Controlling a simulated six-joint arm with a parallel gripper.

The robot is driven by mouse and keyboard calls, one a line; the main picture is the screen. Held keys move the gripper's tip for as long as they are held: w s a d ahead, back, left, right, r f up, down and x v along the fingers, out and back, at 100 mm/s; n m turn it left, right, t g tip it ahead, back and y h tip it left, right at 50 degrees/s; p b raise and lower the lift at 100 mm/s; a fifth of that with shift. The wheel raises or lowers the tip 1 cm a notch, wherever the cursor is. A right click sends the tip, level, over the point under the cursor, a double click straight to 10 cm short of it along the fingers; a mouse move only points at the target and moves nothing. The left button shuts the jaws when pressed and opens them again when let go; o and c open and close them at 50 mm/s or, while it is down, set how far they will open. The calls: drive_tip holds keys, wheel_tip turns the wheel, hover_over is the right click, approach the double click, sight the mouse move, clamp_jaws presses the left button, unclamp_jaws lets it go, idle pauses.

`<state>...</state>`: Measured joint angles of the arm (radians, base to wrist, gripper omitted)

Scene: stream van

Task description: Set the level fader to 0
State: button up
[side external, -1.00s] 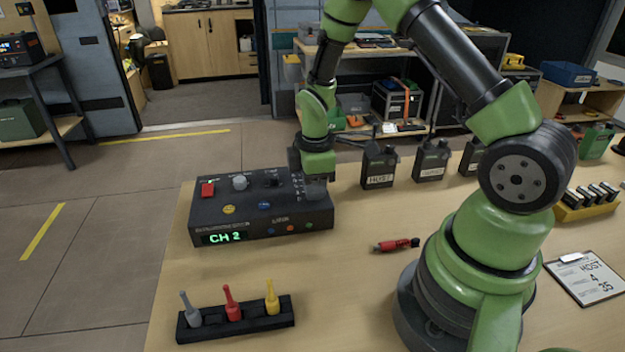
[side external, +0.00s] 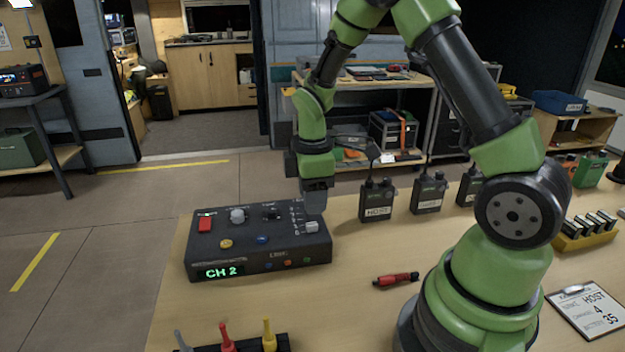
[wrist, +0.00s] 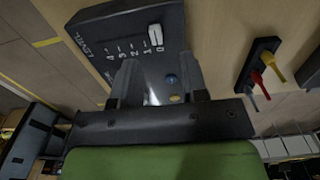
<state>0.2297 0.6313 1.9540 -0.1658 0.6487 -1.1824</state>
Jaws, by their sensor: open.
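The black control box (side external: 215,255) sits on the table with a green "CH 2" display. Its level fader (side external: 312,227) has a pale cap at the near end of its number scale. In the wrist view the white fader cap (wrist: 155,35) stands beside the 0 mark, at the end of the LEVEL scale running from 4 to 0. My gripper (side external: 315,208) is above and just behind the cap in the side view. In the wrist view my gripper (wrist: 157,78) has its two fingers apart with nothing between them, clear of the cap.
The box also carries a red button (side external: 205,223), knobs and coloured buttons. Several radios (side external: 377,200) stand behind to the right. A red and black tool (side external: 396,279) lies on the table. A rack with coloured upright pieces (side external: 268,335) is at the front. The table between is bare.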

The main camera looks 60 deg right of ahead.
drive_tip(key=shift+r, duration=2)
drive_tip(key=shift+r, duration=0.1)
wheel_tip(320, 180, up, 10)
drive_tip(key=m+t, duration=0.3)
drive_tip(key=m, duration=0.3)
hover_over(313, 225)
drive_tip(key=s+a, duration=0.5)
drive_tip(key=s+a+r+m+t+y, duration=0.2)
drive_tip(key=s+a+r+m+t, duration=0.2)
drive_tip(key=s+m, duration=0.3)
drive_tip(key=s+r, duration=0.1)
drive_tip(key=s, duration=0.1)
drive_tip(key=shift+s+a, duration=0.3)
drive_tip(key=shift+s, duration=0.05)
idle(0.4)
